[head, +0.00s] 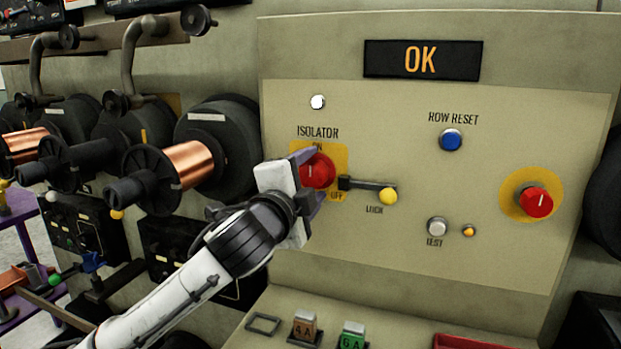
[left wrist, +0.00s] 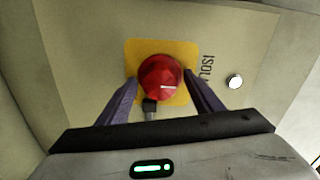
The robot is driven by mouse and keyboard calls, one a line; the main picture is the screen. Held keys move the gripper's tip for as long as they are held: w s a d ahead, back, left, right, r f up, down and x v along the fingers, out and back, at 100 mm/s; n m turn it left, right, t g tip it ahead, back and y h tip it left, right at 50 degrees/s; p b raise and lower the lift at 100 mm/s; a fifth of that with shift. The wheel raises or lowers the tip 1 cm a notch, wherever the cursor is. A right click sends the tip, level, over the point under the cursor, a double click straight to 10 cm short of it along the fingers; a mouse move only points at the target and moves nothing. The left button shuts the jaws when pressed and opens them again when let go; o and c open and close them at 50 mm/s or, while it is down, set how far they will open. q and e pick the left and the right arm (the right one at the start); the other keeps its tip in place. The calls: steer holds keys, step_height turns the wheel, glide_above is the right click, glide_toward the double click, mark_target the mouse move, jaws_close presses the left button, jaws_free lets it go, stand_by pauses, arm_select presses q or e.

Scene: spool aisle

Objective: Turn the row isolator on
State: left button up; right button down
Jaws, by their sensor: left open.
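The row isolator is a red rotary knob (head: 318,171) on a yellow plate, under the word ISOLATOR, with ON above and OFF below. The white mark on the knob's face stands about upright in the head view. My left gripper (head: 317,175) is at the knob with its fingers open, one above and one below it. In the left wrist view the red knob (left wrist: 161,78) sits between the two purple fingers, with a gap showing on each side. A lock lever with a yellow ball end (head: 388,195) lies level just right of the knob. My right gripper is not in view.
The display (head: 423,60) reads OK. A white lamp (head: 318,102), blue row reset button (head: 451,140), test button (head: 437,227) and second red knob (head: 536,201) share the panel. Copper spools (head: 192,163) stick out at left. Tagged blocks (head: 352,335) stand on the ledge below.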

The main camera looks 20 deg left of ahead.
arm_select(q)
steer(key=s+b, duration=0.1)
steer(key=s, duration=0.9)
steer(key=shift+s+a, duration=0.15)
steer(key=shift+a, duration=0.05)
